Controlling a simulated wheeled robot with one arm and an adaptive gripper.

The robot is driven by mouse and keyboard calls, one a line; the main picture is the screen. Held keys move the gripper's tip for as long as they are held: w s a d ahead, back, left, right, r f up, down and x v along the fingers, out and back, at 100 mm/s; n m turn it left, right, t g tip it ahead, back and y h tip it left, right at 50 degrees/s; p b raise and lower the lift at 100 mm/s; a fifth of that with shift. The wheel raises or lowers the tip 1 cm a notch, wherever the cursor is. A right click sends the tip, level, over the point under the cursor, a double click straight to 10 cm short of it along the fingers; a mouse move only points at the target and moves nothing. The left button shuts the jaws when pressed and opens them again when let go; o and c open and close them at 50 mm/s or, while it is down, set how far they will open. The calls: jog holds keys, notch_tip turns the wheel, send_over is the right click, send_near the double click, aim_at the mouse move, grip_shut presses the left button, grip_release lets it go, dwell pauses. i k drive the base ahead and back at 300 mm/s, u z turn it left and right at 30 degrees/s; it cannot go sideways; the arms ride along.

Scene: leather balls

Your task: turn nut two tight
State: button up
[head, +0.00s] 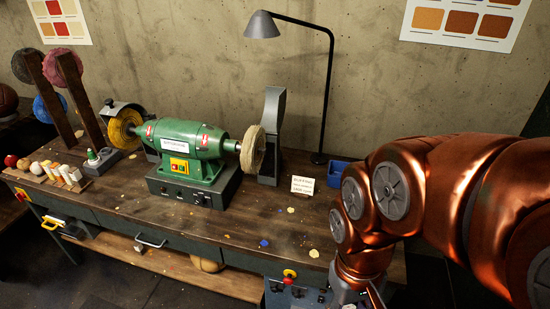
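A green bench polisher (185,140) stands on the workbench on a dark base with switches. A yellow buffing wheel (124,128) sits on its left spindle and a pale cloth wheel (252,149) on its right spindle. I cannot make out any nut, nor which would be nut two; the spindle ends are too small or hidden by the wheels. My gripper is not visible; the arm's end runs down toward the bottom edge.
A grey upright guard (271,135) stands beside the pale wheel. A tall desk lamp (328,90), a blue bin (349,173) and a small sign (303,185) stand to the right. The bench's front middle (215,229) is mostly clear.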

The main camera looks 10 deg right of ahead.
aim_at(261, 150)
jog(key=z, duration=0.35)
jog(key=i, duration=0.6)
jog(key=u, duration=1.4)
